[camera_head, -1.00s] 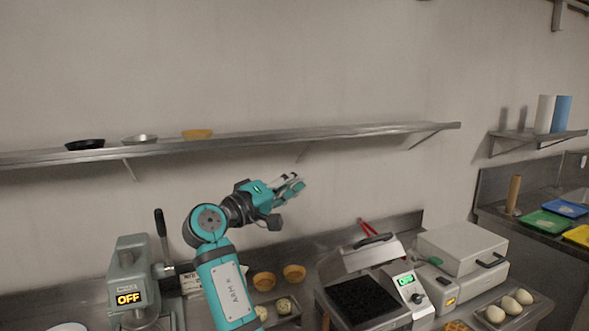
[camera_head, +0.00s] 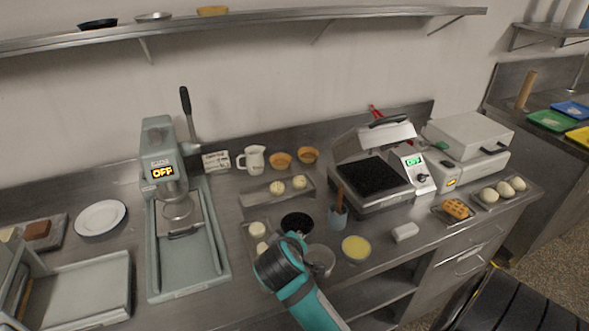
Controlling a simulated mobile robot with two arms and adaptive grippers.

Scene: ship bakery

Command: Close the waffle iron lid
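The waffle iron (camera_head: 345,193) stands right of centre on the steel counter in the head view. The dark lower plate (camera_head: 375,177) is exposed and looks empty. A small green-lit display beside the plate appears to read OFF. One teal arm of mine reaches in from the bottom centre, left of and nearer than the waffle iron. A dark joint shows at its upper end; no gripper fingers can be made out. The other arm is not visible.

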